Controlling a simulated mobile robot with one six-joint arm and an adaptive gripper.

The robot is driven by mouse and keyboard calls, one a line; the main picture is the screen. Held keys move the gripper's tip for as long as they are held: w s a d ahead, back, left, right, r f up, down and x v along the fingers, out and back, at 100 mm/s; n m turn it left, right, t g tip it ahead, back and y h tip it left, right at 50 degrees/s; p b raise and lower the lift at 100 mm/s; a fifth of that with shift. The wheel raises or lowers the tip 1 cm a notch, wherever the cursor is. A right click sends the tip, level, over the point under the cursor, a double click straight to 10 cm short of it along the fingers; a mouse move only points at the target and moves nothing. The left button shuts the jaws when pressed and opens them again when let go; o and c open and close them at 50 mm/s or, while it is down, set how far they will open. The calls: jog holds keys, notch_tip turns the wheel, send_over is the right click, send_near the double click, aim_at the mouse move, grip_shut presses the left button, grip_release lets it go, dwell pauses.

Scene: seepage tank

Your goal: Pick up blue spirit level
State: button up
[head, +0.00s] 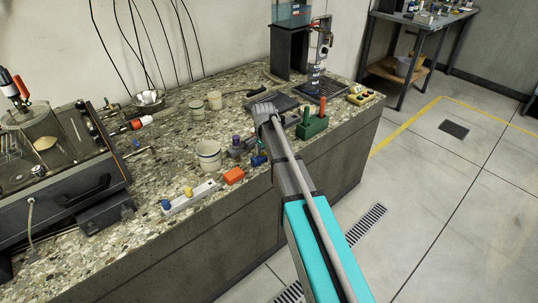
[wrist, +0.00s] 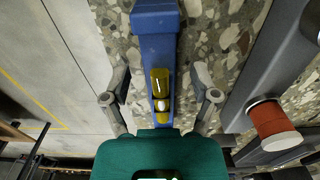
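The blue spirit level (wrist: 160,45) lies lengthwise up the middle of the wrist view, over the speckled counter, with a yellow vial (wrist: 160,82) set in it. My gripper (wrist: 161,70) is open, with one finger on each side of the level. Gaps show between both fingers and its sides, so nothing is gripped. A dark green body fills the bottom of the wrist view and hides the level's lower part. In the head view my arm crosses the counter and hides most of this spot; a small blue part (head: 258,160) shows beside it.
An orange-red block (head: 234,176), a white power strip (head: 190,198) and a cup (head: 208,154) stand left of my arm. A green holder (head: 312,124) with upright handles is to its right. The floor in front is clear.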

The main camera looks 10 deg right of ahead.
grip_shut()
jog(key=shift+r, duration=0.15)
dwell(0.4)
notch_tip(320, 180, up, 3)
jog(key=p, duration=0.3)
jog(key=s+r+p, duration=0.9)
jog(key=s+p, duration=0.1)
jog(key=s, duration=0.4)
jog(key=shift+d+r, duration=0.25)
jog(key=shift+r, duration=0.15)
